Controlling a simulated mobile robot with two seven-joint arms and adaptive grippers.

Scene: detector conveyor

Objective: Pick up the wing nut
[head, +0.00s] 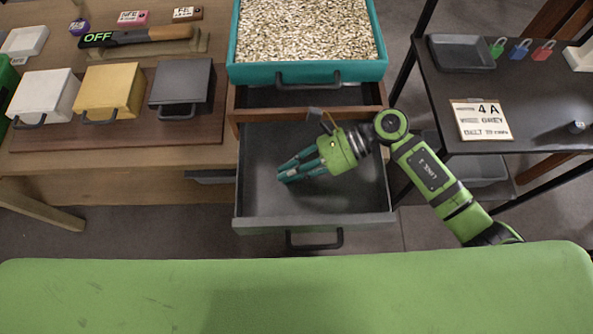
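My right gripper (285,173) reaches down into the open grey drawer (352,203), its teal fingers pointing to the left and low over the drawer floor. The fingers lie close to each other in this view, and I cannot tell whether they are open or shut. I cannot make out a wing nut; if it is in the drawer, the fingers may hide it. My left gripper is not in view.
A teal bin (306,73) of pale pieces stands above the drawer. White (44,93), yellow (108,88) and dark (182,82) boxes sit on the left bench. A dark shelf (530,110) at right holds a tray (461,53), padlocks (521,49) and a label card (481,119).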

